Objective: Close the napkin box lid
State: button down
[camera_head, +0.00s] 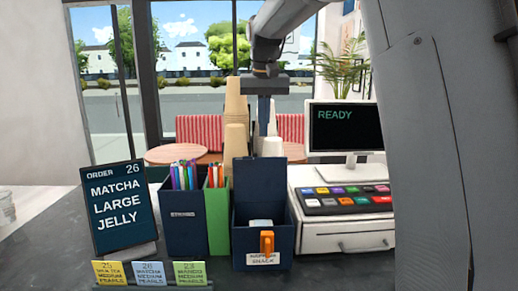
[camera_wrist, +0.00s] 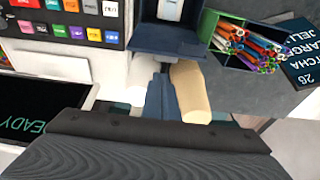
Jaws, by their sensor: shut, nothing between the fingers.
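The napkin box (camera_head: 282,240) is a dark blue box on the counter with a white label and an orange tab (camera_head: 267,243) on its front. Its lid (camera_head: 258,183) stands upright at the back, open. Pale napkins (camera_head: 261,223) show inside. In the wrist view the lid (camera_wrist: 168,40) is at the top, with the pale napkins (camera_wrist: 170,8) beyond it. My gripper (camera_head: 264,128) points down above and behind the lid, its blue fingers together and empty. In the wrist view the fingers (camera_wrist: 160,80) end close to the lid's back; whether they touch it is unclear.
Stacked tan cups (camera_head: 236,130) and white cups (camera_head: 271,146) stand close behind the box, near my fingers. Pen and straw holders (camera_head: 184,215) are left of it. The register (camera_head: 345,220) is right. An order sign (camera_head: 118,208) stands at far left.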

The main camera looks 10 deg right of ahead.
jog(key=p, duration=0.4)
send_over(260, 178)
jog(key=w+d, duration=0.2)
jog(key=w, duration=0.3)
notch_tip(260, 178, down, 9)
jog(key=shift+f, duration=0.15)
jog(key=shift+b, duration=0.3)
jog(key=shift+s+a+t+b, duration=0.1)
jog(key=shift+s+t+b, duration=0.35)
jog(key=shift+t, duration=0.25)
jog(key=shift+s+r+t+b, duration=0.1)
jog(key=shift+r+t+b, duration=0.15)
jog(key=shift+t+b, duration=0.05)
